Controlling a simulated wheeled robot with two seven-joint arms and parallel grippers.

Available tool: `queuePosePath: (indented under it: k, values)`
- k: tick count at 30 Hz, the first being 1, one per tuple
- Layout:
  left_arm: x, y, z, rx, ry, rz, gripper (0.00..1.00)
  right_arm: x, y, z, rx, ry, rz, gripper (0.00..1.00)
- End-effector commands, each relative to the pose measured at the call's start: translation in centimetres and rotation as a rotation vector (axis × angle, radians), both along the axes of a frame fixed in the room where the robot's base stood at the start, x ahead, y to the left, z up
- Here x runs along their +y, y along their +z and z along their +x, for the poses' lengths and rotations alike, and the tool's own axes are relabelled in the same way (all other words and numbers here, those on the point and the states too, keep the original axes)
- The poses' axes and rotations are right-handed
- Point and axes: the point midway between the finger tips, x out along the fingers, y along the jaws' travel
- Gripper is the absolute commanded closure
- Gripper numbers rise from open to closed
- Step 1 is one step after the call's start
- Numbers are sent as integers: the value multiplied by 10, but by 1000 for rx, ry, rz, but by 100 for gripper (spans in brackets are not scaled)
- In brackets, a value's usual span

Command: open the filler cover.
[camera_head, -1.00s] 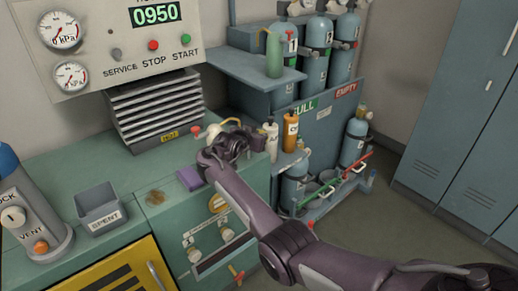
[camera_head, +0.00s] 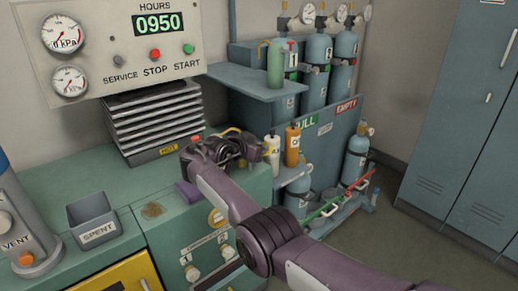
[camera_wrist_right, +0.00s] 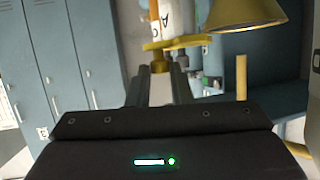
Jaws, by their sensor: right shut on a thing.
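My right gripper (camera_head: 248,149) is at the back right of the green bench, just left of the small bottles. In the right wrist view its two fingers (camera_wrist_right: 158,72) are close to a flat yellow part (camera_wrist_right: 178,43), and the gripper is shut on it. I cannot tell for certain whether this part is the filler cover. A brass-coloured cone (camera_wrist_right: 248,12) is just to its right. My wrist hides much of this spot in the head view. A red knob (camera_head: 197,139) shows behind the wrist. My left gripper is out of view.
A white bottle (camera_head: 272,149) and an orange bottle (camera_head: 293,145) stand right of the gripper. A shelf (camera_head: 255,82) with a green cylinder (camera_head: 275,65) is above.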

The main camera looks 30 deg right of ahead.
Motion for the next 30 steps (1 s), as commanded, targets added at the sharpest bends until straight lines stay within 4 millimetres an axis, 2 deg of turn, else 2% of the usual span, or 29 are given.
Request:
queuePosePath:
  k: [5, 6, 10, 20, 23, 30]
  values:
    - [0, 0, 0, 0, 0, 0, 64, -1, 1, 0, -3, -1, -1, 100]
    - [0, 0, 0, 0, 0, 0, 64, -1, 1, 0, -2, -1, -1, 76]
    - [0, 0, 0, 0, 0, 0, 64, -1, 1, 0, -2, -1, 0, 59]
    - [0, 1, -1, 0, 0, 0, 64, 2, 1, -1, -1, 0, -1, 59]
    - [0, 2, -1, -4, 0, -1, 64, 11, 6, -4, -3, 1, 0, 59]
    - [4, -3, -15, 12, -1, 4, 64, 46, 21, -19, -4, 2, 1, 59]
